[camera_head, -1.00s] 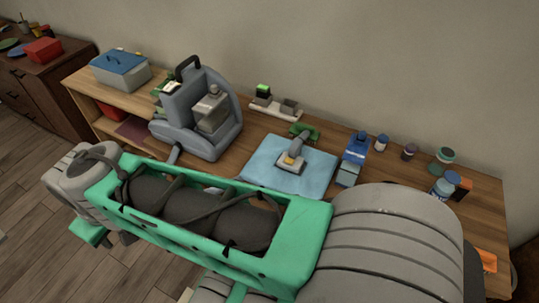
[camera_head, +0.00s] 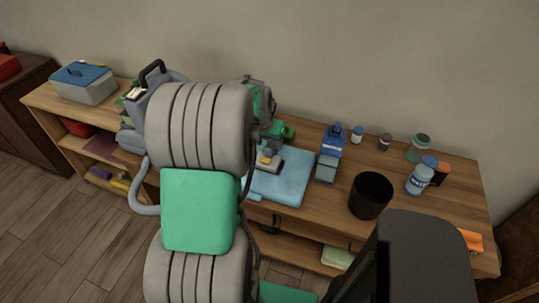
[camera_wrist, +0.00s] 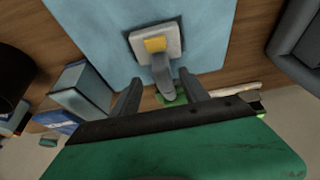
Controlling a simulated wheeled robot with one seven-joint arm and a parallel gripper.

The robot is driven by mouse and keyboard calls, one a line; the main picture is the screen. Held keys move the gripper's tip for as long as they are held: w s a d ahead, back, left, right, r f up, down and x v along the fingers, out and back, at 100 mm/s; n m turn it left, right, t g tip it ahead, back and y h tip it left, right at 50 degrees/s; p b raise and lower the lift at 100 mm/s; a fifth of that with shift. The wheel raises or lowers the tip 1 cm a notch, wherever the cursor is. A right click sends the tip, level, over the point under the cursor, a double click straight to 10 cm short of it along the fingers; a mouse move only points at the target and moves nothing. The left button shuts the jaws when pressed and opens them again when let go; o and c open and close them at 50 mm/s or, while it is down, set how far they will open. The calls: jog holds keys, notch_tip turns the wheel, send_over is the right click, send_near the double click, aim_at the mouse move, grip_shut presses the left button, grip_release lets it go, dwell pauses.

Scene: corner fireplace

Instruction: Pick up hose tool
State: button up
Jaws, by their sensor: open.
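The hose tool (camera_wrist: 155,45) has a flat pale grey head with a yellow part and a grey neck. It lies on a light blue cloth (camera_wrist: 95,25) on the wooden table. In the head view the tool (camera_head: 268,161) is partly hidden by my arm. My gripper (camera_wrist: 160,88) is open. In the wrist view its two dark fingers are on either side of the tool's neck, with no clear contact. A green part shows between the fingers, beyond the neck. The gripper's height above the tool is hard to tell.
A grey machine (camera_head: 133,140) stands left of the cloth, mostly behind my arm. A blue bottle (camera_head: 329,155) stands close to the cloth's right edge. A black cup (camera_head: 371,195) and several jars stand farther right. A blue-lidded box (camera_head: 83,82) is at the far left.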

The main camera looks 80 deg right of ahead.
aim_at(269, 146)
jog(key=x, duration=0.4)
jog(key=shift+w+f+p, duration=0.1)
jog(key=shift+w+p, duration=0.05)
jog(key=shift+p, duration=0.15)
jog(key=shift+c, duration=0.4)
grip_shut()
